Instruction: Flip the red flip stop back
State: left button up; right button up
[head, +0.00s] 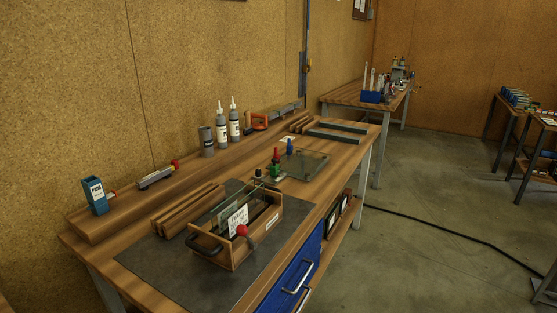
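A wooden tray (238,255) with a dark handle stands on the dark mat of the workbench. Glass panes (228,204) stand upright inside it, and a white card with print too small to read is at their front. A red round knob (242,230) on a short grey lever sits at the front of the tray; it looks like the red flip stop. Whether it is flipped forward or back I cannot tell for sure. Neither of my grippers is in view.
The workbench (135,270) carries wood strips (187,209), a blue box (95,194), two white bottles (233,120), a grey cup (206,140) and a glass plate (306,164) with small red, blue and green items beside it. Open floor (430,190) lies right; a black cable crosses it.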

aim_at(276, 155)
jog(key=i+l+z, duration=0.2)
jog(key=i+l, duration=1.8)
jog(key=l, duration=0.1)
